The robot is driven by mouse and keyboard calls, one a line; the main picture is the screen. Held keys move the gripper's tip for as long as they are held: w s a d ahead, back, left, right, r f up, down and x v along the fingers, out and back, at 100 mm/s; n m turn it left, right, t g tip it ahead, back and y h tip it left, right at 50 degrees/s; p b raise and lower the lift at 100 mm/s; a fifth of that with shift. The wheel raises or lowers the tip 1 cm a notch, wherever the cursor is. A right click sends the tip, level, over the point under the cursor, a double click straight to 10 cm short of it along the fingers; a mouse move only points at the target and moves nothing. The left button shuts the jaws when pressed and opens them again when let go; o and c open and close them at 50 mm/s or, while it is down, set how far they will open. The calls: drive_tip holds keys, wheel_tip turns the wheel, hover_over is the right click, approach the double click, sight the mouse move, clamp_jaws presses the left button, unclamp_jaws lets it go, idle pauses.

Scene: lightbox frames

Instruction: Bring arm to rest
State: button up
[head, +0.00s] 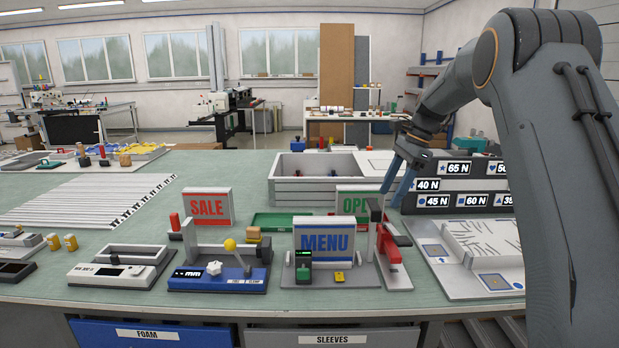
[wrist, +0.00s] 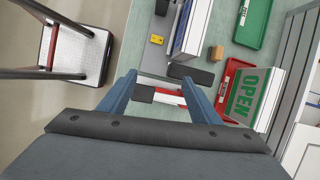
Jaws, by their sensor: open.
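My gripper (head: 392,196) hangs from my arm at the right of the head view, its two blue fingers pointing down above the bench. In the wrist view my gripper (wrist: 158,77) is open and the space between its fingers holds nothing. Below it lies a fixture with a red and white base and dark blocks (wrist: 172,95), which also shows as a red-and-grey fixture (head: 394,262) in the head view. The OPEN sign (wrist: 246,95) stands on a red base to the right in the wrist view. In the head view the OPEN sign (head: 352,198) is partly hidden behind the MENU sign (head: 323,238).
The SALE sign (head: 208,207) and a blue-based fixture (head: 219,279) stand left of the MENU sign. A grey crate (head: 312,188) and a label rack (head: 460,183) stand behind. A green tray (wrist: 254,22) lies near the OPEN sign.

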drive_tip(key=s+a+f+n+h+b, duration=0.1)
drive_tip(key=s+f+n+b, duration=0.2)
drive_tip(key=s, duration=0.8)
drive_tip(key=s+a+f+n+h+b, duration=0.1)
drive_tip(key=s+f+n+b, duration=0.2)
drive_tip(key=s+f+n, duration=0.5)
drive_tip(key=s+a+f+n+h+b, duration=0.1)
drive_tip(key=s+f+n, duration=0.4)
drive_tip(key=s+f, duration=0.6)
drive_tip(key=s+h+b, duration=0.1)
drive_tip(key=s+b, duration=0.1)
drive_tip(key=s, duration=0.3)
drive_tip(key=shift+s+a+f+n+t, duration=0.15)
drive_tip(key=shift+a+n+t, duration=0.25)
